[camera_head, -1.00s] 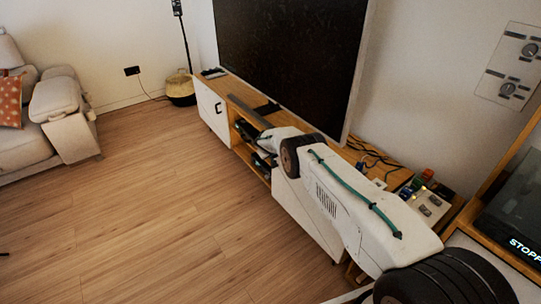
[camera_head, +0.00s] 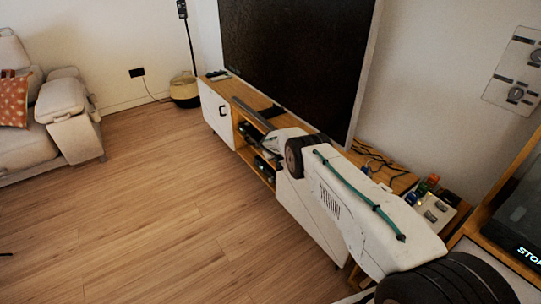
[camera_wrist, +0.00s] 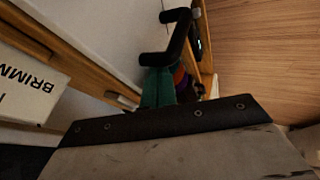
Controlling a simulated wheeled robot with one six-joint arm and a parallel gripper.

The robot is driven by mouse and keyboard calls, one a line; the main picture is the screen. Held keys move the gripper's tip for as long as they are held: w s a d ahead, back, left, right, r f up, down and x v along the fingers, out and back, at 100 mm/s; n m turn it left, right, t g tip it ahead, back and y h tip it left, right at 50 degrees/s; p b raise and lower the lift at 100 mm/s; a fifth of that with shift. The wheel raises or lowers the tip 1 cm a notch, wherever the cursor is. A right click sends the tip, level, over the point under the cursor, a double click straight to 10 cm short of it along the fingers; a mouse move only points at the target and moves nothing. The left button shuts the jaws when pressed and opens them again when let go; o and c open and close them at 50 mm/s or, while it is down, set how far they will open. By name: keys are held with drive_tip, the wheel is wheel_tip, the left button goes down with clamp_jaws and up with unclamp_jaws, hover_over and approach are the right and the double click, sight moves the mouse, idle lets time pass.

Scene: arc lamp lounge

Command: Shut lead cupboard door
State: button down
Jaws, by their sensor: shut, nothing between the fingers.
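The low media cabinet has a white door (camera_head: 216,108) with a black handle (camera_head: 222,110) at its far end, which looks flush with the front. A nearer white door (camera_head: 312,215) is partly covered by my arm; I cannot tell how far it stands open. In the wrist view a black bracket-shaped handle (camera_wrist: 180,32) stands out from a white panel (camera_wrist: 105,35). My gripper (camera_wrist: 158,82) shows as green fingers, shut and empty, close to this handle; contact cannot be told. In the head view my gripper is hidden at the end of my arm.
Open shelves (camera_head: 262,160) with dark devices lie between the two doors. A large dark screen (camera_head: 295,65) and loose cables stand on the cabinet. A sofa (camera_head: 62,112) is at far left. The wooden floor (camera_head: 150,210) in front is clear.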

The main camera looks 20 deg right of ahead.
drive_tip(key=s+a+r, duration=0.6)
drive_tip(key=a+r, duration=0.1)
drive_tip(key=shift+r, duration=0.3)
